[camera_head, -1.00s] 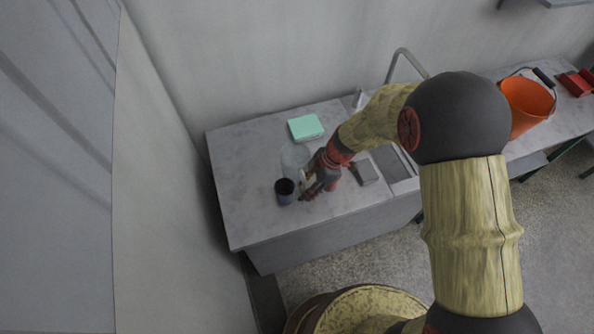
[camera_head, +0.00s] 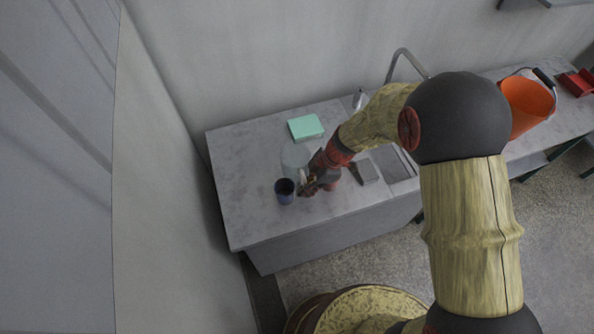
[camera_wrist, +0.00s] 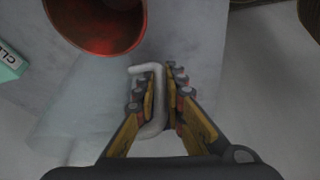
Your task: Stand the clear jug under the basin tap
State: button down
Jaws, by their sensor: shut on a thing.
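The clear jug (camera_head: 294,157) stands on the left part of the counter, faint and see-through. My gripper (camera_head: 306,186) is at its near right side. In the wrist view my gripper (camera_wrist: 162,95) has its fingers closed on the jug's pale bent handle (camera_wrist: 153,122); the jug's clear body is hard to make out there. The basin (camera_head: 393,162) is sunk in the counter to the right, partly hidden by my arm. A tall curved tap (camera_head: 402,52) rises behind it, its lower part and outlet hidden by my arm.
A mint box (camera_head: 305,127) lies behind the jug. A grey block (camera_head: 367,171) is beside the basin. An orange bucket (camera_head: 526,105) stands far right. The counter's left end is clear.

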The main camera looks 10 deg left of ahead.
dwell(0.3)
jog(key=shift+r, duration=0.6)
notch_tip(320, 180, up, 2)
jog(key=shift+r, duration=0.15)
jog(key=s+d+r, duration=0.8)
jog(key=d+r, duration=0.1)
jog(key=d, duration=0.2)
jog(key=shift+s+r, duration=0.25)
jog(key=shift+s, duration=0.05)
